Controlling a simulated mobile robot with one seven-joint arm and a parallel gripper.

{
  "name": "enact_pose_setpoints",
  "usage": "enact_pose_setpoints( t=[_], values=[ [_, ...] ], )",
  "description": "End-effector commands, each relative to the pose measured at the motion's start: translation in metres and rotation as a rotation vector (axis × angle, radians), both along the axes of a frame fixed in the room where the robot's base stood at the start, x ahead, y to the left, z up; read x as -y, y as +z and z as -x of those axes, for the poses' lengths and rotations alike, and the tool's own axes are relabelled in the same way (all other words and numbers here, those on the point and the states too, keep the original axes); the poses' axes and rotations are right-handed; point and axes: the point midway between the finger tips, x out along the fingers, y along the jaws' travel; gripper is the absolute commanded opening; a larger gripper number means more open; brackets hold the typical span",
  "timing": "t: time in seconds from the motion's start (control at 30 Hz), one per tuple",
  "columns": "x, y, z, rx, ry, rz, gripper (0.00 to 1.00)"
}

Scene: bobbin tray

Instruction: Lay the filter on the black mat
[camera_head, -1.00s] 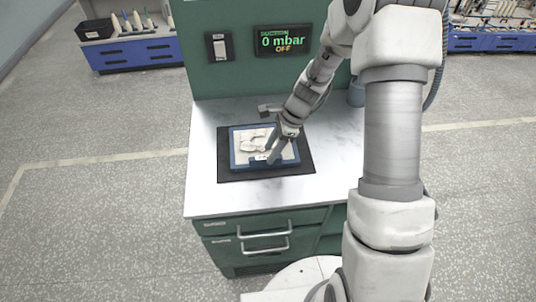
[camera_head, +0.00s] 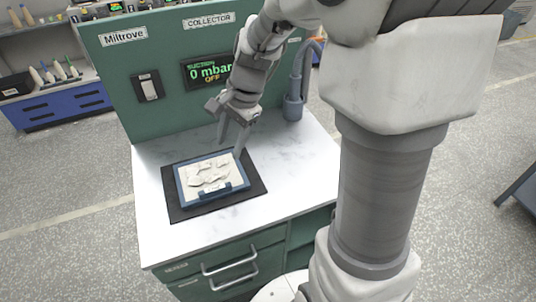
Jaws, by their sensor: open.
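The filter (camera_head: 207,166) is a flat blue-framed panel with a pale face that carries several whitish clumps. It lies flat on the black mat (camera_head: 176,214), with mat showing around its edges. A dark blue handle (camera_head: 229,191) is on its near side. My gripper (camera_head: 230,146) is open and empty, with its fingers pointing down above the far right edge of the filter, apart from it as far as I can tell.
The white worktop (camera_head: 290,170) is clear around the mat. Behind it stands a green panel with a switch (camera_head: 148,87) and a display (camera_head: 207,72) reading 0 mbar, OFF. A grey-blue hose nozzle (camera_head: 294,105) stands at the back right.

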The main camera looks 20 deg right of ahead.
Motion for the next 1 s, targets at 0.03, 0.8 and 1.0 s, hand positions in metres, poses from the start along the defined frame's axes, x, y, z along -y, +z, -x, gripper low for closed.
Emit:
enact_pose_setpoints(
  t=[0.03,0.8,1.0],
  values=[
    [0.000,0.013,0.009,0.037,0.053,0.022,0.52],
    [0.022,0.107,0.150,0.446,0.863,0.477,0.52],
    [0.027,0.109,0.168,0.482,0.971,0.552,0.52]
  ],
)
